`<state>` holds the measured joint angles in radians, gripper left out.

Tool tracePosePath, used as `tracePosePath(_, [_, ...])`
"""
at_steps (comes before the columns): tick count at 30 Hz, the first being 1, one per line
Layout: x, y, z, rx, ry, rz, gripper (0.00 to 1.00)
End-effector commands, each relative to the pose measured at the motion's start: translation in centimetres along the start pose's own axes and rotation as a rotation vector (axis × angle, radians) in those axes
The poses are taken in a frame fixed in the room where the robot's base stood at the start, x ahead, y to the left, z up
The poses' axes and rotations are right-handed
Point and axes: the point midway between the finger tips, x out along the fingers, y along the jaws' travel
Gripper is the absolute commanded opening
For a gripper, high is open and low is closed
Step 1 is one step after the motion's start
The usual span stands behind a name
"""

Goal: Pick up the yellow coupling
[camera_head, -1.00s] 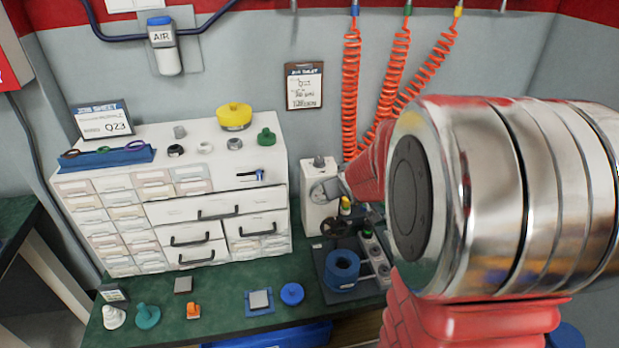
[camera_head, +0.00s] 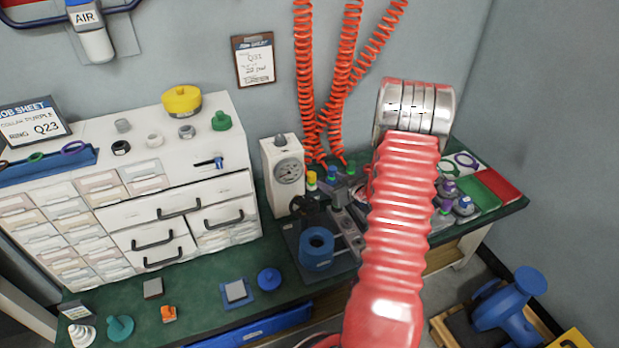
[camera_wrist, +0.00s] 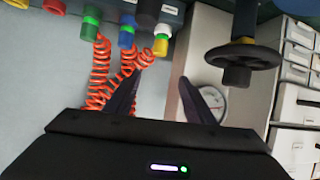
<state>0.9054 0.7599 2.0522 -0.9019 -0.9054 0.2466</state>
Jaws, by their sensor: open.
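The small yellow coupling (camera_head: 311,178) stands on the bench fixture just right of the gauge in the head view. The coupling appears beyond the fingertips, above the gap in the picture, not touching either finger. In the head view my red arm hides the gripper.
A black handwheel (camera_wrist: 241,57) is close on the right in the wrist view. The gauge unit (camera_head: 283,172) and orange coiled hoses (camera_head: 345,70) are nearby. A yellow pot (camera_head: 182,101) sits on the drawer cabinet.

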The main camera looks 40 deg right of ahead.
Motion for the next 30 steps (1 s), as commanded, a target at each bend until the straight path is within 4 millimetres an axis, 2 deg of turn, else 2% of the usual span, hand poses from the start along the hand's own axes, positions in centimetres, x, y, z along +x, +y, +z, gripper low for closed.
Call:
tracePosePath(1, [0.0,0.4,1.2,0.016,0.01,-0.009,0.49])
tracePosePath(6, [-0.2,0.7,2.9,0.044,0.043,-0.033,0.49])
tracePosePath(19, [0.0,0.8,3.0,0.047,0.049,-0.035,0.49])
tracePosePath(23, [1.0,0.8,3.0,0.046,0.048,-0.035,0.49])
tracePosePath(30, [4.6,0.7,2.8,0.046,0.048,-0.036,0.49])
